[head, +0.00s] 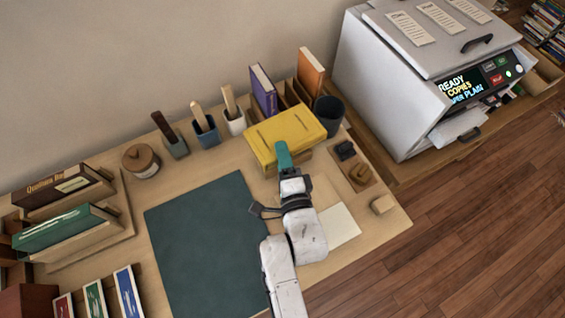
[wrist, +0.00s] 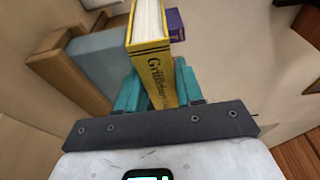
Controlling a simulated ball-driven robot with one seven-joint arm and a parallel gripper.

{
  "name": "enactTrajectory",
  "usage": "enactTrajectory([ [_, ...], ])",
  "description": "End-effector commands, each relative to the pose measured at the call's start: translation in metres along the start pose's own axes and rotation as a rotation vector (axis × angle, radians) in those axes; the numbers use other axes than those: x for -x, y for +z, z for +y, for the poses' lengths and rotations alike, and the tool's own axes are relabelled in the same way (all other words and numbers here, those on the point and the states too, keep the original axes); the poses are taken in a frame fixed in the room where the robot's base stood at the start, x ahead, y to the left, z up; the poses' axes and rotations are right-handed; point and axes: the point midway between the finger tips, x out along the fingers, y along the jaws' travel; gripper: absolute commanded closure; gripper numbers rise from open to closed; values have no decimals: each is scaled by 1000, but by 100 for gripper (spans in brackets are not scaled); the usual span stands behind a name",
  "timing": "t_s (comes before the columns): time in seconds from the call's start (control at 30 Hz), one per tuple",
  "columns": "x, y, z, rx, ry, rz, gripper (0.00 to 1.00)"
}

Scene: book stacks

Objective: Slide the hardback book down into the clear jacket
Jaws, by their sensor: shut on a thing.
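The yellow hardback book (head: 285,132) is near the back right of the desk in the head view. Its spine, with dark lettering, faces me in the wrist view (wrist: 158,72), and its pale page edges show on top. My gripper (head: 284,156) is shut on the book, with teal fingers on either side of the spine in the wrist view (wrist: 160,92). A wooden stand or block (head: 296,158) shows under the book; I cannot tell whether they touch. I cannot make out the clear jacket in either view.
A purple book (head: 263,90), an orange book (head: 310,73) and a dark cup (head: 328,115) stand close behind the yellow book. Cups with wooden handles (head: 206,130) stand to its left. A green mat (head: 205,240) lies clear. A copier (head: 400,90) stands at right.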

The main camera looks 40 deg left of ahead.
Motion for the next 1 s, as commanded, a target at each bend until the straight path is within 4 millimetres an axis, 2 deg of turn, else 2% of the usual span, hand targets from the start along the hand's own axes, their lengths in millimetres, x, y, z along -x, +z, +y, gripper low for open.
enactTrajectory([
  [0.03,0,1,10,2,-1,-1,100],
  [0.1,0,1,14,1,-2,-1,100],
  [0.6,0,0,18,1,-3,-1,100],
  [0.63,1,0,18,0,1,-1,61],
  [0.87,1,0,18,0,1,-1,39],
  [1.0,1,0,18,0,1,-1,38],
])
